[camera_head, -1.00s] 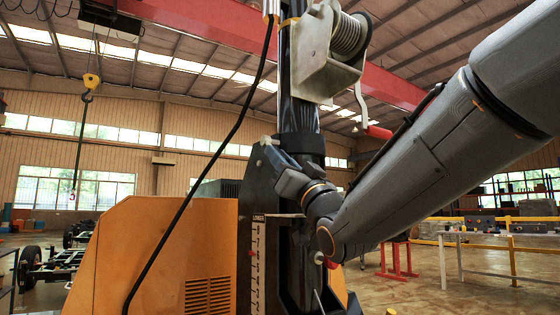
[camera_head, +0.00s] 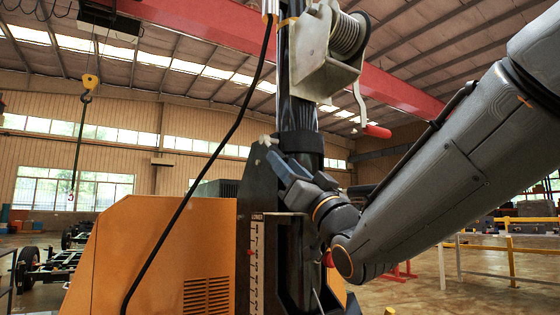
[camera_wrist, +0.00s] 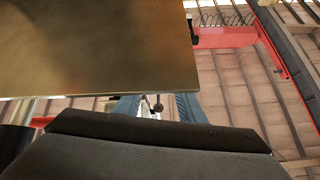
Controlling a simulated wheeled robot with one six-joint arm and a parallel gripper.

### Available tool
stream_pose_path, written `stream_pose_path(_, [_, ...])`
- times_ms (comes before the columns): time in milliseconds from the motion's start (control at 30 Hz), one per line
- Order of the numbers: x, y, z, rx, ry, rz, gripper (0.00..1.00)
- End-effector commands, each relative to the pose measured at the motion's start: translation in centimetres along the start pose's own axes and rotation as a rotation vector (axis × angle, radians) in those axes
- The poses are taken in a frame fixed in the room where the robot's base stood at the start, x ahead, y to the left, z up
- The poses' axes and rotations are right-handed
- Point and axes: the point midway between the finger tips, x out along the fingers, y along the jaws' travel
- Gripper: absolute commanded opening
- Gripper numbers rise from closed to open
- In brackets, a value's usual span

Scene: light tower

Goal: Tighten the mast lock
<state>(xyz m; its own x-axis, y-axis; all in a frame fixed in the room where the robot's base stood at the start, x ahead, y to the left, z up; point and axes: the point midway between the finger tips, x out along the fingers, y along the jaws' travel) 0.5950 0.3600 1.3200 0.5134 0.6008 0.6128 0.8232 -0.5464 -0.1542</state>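A small pale knob (camera_head: 268,140), which appears to be the mast lock, sits on the dark bracket (camera_head: 262,185) beside the black mast (camera_head: 297,115) in the head view. My gripper (camera_head: 277,160) is just below and right of this knob, its fingers pointing up and left. The fingers look apart from the knob. In the wrist view my two blue-grey fingers (camera_wrist: 155,106) stand apart with a gap between them. A small dark round thing shows in that gap; I cannot tell if it is part of the lock. A large brownish plate (camera_wrist: 90,45) hides much of the wrist view.
A winch (camera_head: 335,45) with a red-handled crank (camera_head: 376,131) is on the mast above my arm. A black cable (camera_head: 210,165) hangs in front of the orange housing (camera_head: 150,255). A marked scale (camera_head: 257,265) runs up the bracket.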

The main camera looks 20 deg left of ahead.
Motion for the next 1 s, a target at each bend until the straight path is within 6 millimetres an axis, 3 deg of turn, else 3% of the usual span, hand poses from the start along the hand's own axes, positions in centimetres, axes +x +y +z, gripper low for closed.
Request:
stream_pose_path(200, [-2.9,0.0,0.1,0.0,0.0,0.0,0.36])
stream_pose_path(567, [-3.5,-0.1,0.0,0.0,0.0,-0.001,0.36])
stream_pose_path(800, [-3.6,-0.5,-1.2,-0.033,-0.02,0.006,0.0])
stream_pose_path(1000, [-4.6,-1.5,-4.2,-0.142,-0.083,0.025,0.0])
